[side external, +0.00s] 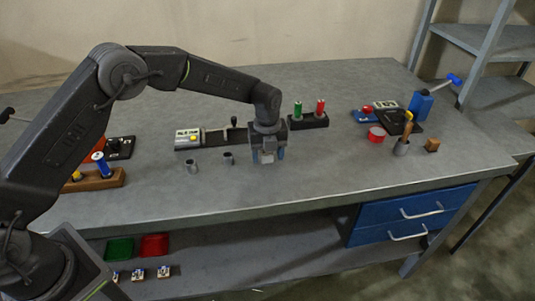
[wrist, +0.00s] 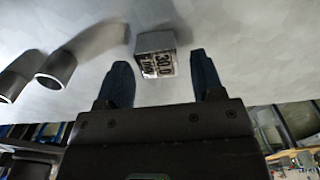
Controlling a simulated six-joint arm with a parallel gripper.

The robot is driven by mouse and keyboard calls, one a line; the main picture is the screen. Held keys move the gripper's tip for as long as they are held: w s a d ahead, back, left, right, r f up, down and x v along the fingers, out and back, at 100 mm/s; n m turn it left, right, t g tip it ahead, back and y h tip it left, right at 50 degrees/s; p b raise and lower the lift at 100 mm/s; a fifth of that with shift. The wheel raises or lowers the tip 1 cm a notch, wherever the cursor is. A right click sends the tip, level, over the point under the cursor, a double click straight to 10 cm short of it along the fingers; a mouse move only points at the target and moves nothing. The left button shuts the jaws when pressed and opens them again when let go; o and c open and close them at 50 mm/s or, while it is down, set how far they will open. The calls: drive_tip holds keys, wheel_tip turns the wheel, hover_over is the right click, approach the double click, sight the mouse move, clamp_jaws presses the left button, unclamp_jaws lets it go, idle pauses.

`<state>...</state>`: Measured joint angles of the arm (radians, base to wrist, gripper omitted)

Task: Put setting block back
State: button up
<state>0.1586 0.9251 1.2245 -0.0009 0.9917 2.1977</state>
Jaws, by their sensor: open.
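The setting block (wrist: 155,54) is a small grey metal block with a printed label reading about 30.0. In the wrist view it sits on the bench just beyond and between the two blue fingertips, apart from them. In the side view the block (side external: 267,158) shows small and grey between the fingers. My gripper (side external: 267,154) points down at the middle of the bench, with its fingers spread on either side of the block. In the wrist view my gripper (wrist: 163,78) is open and empty.
Two grey metal cups (side external: 191,166) (side external: 228,158) stand left of my gripper. A device with a yellow button (side external: 188,139) lies behind them. A dark rack with green and red cylinders (side external: 308,121) stands behind right. A red cylinder (side external: 377,134) and wooden block (side external: 432,145) are farther right.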

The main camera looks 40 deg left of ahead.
wheel_tip(320, 180, up, 11)
wheel_tip(320, 180, up, 9)
drive_tip(key=n+t, duration=0.1)
drive_tip(key=n, duration=0.4)
hover_over(268, 155)
drive_tip(key=s+a, duration=0.3)
drive_tip(key=s, duration=0.2)
drive_tip(key=s+a+r+n+t, duration=0.25)
drive_tip(key=s+r+n, duration=0.35)
drive_tip(key=s, duration=0.4)
drive_tip(key=s+a+f+n+t, duration=0.1)
drive_tip(key=s+n, duration=0.7)
drive_tip(key=s, duration=0.1)
drive_tip(key=s+a+f+n+t, duration=0.1)
drive_tip(key=s+a+f+n, duration=0.1)
drive_tip(key=s+n, duration=0.6)
drive_tip(key=shift+s+a+f, duration=0.2)
drive_tip(key=shift+s+f, duration=0.05)
drive_tip(key=shift+s, duration=0.7)
